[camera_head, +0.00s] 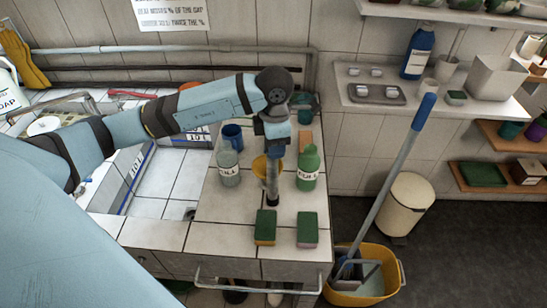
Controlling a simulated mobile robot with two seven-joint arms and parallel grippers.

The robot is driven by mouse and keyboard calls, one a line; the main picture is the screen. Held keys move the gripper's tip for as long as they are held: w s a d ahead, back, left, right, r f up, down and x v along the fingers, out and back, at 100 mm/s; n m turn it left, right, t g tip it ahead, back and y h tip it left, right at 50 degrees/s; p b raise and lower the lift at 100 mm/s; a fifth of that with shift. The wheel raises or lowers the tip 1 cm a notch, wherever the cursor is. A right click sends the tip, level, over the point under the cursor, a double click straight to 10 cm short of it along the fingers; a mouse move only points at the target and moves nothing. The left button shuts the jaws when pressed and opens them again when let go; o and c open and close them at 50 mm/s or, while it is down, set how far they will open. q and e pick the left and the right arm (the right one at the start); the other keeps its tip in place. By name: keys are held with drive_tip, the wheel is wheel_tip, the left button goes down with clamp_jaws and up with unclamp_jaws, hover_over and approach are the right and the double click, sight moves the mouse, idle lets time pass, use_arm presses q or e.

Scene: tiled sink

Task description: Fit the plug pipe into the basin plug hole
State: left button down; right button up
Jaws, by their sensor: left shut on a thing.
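My left gripper (271,150) points down over the tiled counter, shut on the plug pipe (272,188), a dark grey tube. The pipe hangs roughly upright; I cannot tell whether its lower end touches the counter. The tiled basin (188,176) lies to the left of the pipe. The basin plug hole (189,213) is a dark spot on the basin floor, to the left of and a little below the pipe's lower end in the picture. My right gripper is out of view.
Two sponges (265,226) (307,229) lie near the front edge. A yellow bucket (382,284) with a mop stands on the floor at right.

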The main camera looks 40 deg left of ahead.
use_arm(q)
wheel_tip(320, 180, up, 20)
drive_tip(key=shift+b, duration=0.3)
idle(0.3)
